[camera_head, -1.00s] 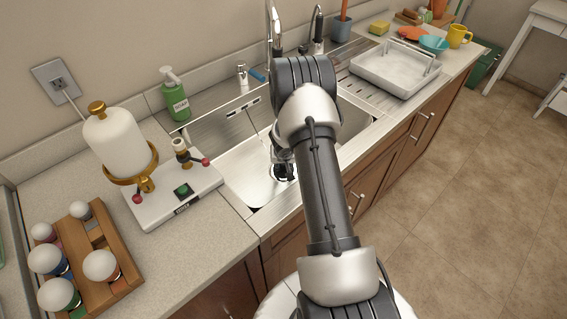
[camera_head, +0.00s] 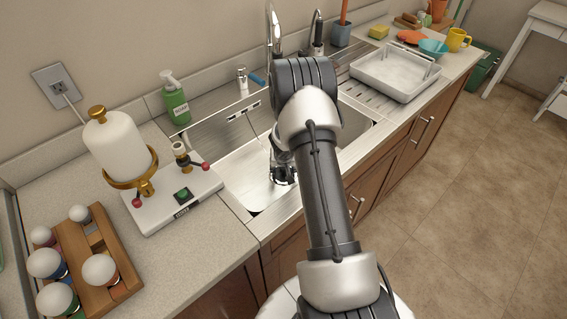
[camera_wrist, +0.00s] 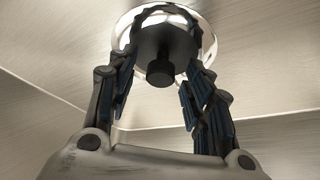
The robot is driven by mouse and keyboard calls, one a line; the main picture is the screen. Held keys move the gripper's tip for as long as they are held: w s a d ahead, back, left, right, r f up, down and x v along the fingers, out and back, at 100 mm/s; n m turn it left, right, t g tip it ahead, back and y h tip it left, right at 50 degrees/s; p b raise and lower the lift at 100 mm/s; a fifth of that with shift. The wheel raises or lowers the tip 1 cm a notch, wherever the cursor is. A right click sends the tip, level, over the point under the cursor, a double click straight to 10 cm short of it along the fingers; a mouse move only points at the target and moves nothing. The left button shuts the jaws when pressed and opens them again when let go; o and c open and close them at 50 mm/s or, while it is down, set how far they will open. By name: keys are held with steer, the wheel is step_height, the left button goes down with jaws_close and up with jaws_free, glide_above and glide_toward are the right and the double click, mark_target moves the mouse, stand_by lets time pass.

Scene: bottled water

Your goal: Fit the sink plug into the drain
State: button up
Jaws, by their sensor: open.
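The dark sink plug (camera_wrist: 165,48), with a round knob facing the wrist camera, lies inside the drain's bright metal ring (camera_wrist: 207,38) in the wrist view. Part of the ring shows around the plug. I cannot tell whether the plug is fully seated or slightly tilted. My gripper (camera_wrist: 160,82) is open, with its fingers on both sides of the plug and knob. In the head view, my gripper (camera_head: 282,166) is low in the left basin, over the drain. The arm hides part of the basin there.
The steel sink (camera_head: 240,185) has a second basin to the right, partly behind my arm. A faucet (camera_head: 273,30) rises at the back. A dispenser stand (camera_head: 160,205) and green soap bottle (camera_head: 175,100) stand left. A white tray (camera_head: 385,85) sits right.

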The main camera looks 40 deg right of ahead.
steer(key=v, duration=1.1)
steer(key=shift+s+a+r, duration=0.1)
steer(key=s+a+r+n, duration=0.1)
steer(key=s+a+r, duration=0.2)
steer(key=r, duration=0.4)
steer(key=s+a+r+h, duration=0.15)
steer(key=a+r, duration=0.25)
steer(key=r, duration=0.4)
steer(key=s+a+r+n, duration=0.1)
steer(key=s+a+r, duration=0.2)
steer(key=r, duration=0.4)
steer(key=s+a+r+n+y, duration=0.2)
steer(key=s+a+r, duration=0.1)
steer(key=s+a, duration=0.4)
steer(key=s+a+r+n+y, duration=0.2)
steer(key=s+a, duration=0.6)
steer(key=s, duration=0.4)
steer(key=shift+a+r+n+t, duration=0.25)
steer(key=shift+r+n+t, duration=0.15)
steer(key=shift+r+n, duration=0.15)
